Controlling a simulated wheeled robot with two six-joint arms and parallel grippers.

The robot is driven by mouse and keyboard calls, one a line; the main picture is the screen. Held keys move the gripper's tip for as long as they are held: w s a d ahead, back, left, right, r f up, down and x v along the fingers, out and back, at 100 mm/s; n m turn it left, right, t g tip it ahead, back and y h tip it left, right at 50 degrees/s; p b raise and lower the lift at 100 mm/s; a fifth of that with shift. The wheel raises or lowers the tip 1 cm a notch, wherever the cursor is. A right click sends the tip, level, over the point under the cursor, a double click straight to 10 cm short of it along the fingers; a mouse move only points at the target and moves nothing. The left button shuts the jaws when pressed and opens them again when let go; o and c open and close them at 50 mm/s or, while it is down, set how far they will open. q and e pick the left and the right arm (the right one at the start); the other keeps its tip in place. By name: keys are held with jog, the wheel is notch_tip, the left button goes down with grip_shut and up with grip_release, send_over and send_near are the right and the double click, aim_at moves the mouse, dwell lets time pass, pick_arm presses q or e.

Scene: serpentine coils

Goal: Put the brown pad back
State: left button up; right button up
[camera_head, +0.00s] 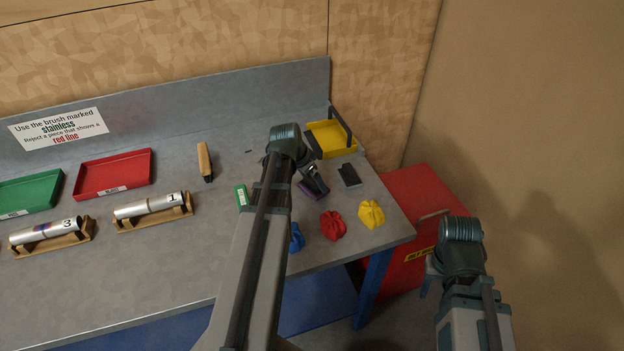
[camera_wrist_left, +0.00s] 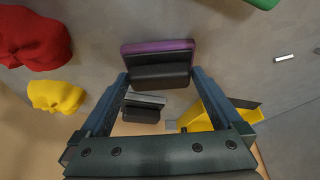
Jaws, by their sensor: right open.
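No plainly brown pad shows. A pad with a purple face and black back (camera_head: 306,193) is at my left gripper (camera_head: 314,184), over the right part of the bench. In the left wrist view, the purple and black pad (camera_wrist_left: 158,65) sits between the fingertips of my left gripper (camera_wrist_left: 160,76), which appear to press on both its sides. Whether it touches the bench I cannot tell. A second dark grey pad (camera_head: 349,175) lies just right of it and also shows in the left wrist view (camera_wrist_left: 143,107). My right gripper (camera_head: 428,281) is open beside the red bin, partly hidden by its arm.
A yellow tray (camera_head: 330,138) with a black bar stands behind the pads. Blue (camera_head: 297,238), red (camera_head: 333,225) and yellow (camera_head: 371,213) rags lie in front. A small green block (camera_head: 241,195) and brush (camera_head: 205,161) are left. A red bin (camera_head: 408,192) stands right of the bench.

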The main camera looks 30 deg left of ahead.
pick_arm(q)
jog(key=shift+r, duration=0.15)
jog(key=shift+r+p, duration=0.25)
jog(key=shift+p, duration=0.15)
jog(key=p+v, duration=1)
jog(key=v, duration=0.1)
jog(key=shift+s+r+p, duration=0.2)
jog(key=shift+p, duration=0.1)
jog(key=s+d+g+y, duration=0.1)
jog(key=s+d, duration=0.3)
jog(key=d, duration=0.6)
jog(key=s+d+f+g+y, duration=0.1)
jog(key=s+d+g, duration=0.1)
jog(key=d, duration=0.9)
jog(key=s+d+g, duration=0.1)
jog(key=s+d, duration=0.4)
jog(key=d, duration=0.6)
jog(key=shift+s+f+g+y, duration=0.3)
jog(key=shift+y, duration=0.1)
